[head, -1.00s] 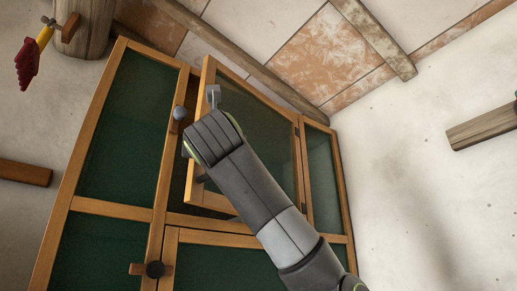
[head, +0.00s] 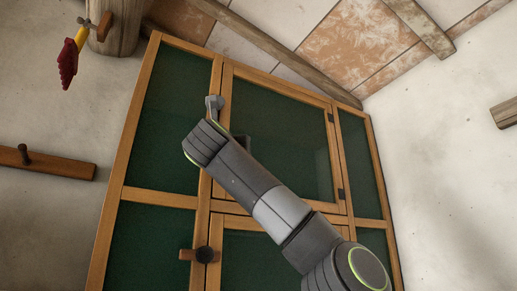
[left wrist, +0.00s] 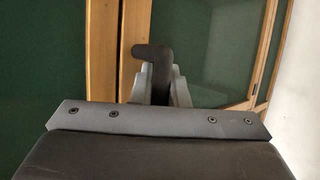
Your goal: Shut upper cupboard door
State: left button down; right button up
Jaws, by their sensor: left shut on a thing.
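The upper cupboard door (head: 275,125), a wooden frame with a dark green panel, lies flush or nearly flush with the cupboard front in the head view. Any small gap at its left edge is hard to tell. My left gripper (head: 214,103) is at the door's left side, near its upper half. In the left wrist view the gripper (left wrist: 155,85) is shut on a dark, bent handle (left wrist: 152,54). My arm hides part of the door's lower left. My right gripper is in neither view.
The lower door (head: 245,235) is closed, with a wooden turn latch and dark knob (head: 205,254) beside it. A peg rail (head: 45,162) and a red-and-yellow hanging item (head: 69,60) are on the wall at left. Wooden beams cross above.

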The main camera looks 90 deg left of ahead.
pick_arm(q)
jog(key=c, duration=1.6)
grip_release()
jog(key=shift+w+r, duration=0.15)
jog(key=shift+r, duration=0.1)
jog(key=shift+o, duration=1)
jog(key=shift+w, duration=0.25)
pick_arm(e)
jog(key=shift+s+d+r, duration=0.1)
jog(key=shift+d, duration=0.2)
pick_arm(q)
jog(key=shift+w+d, duration=0.1)
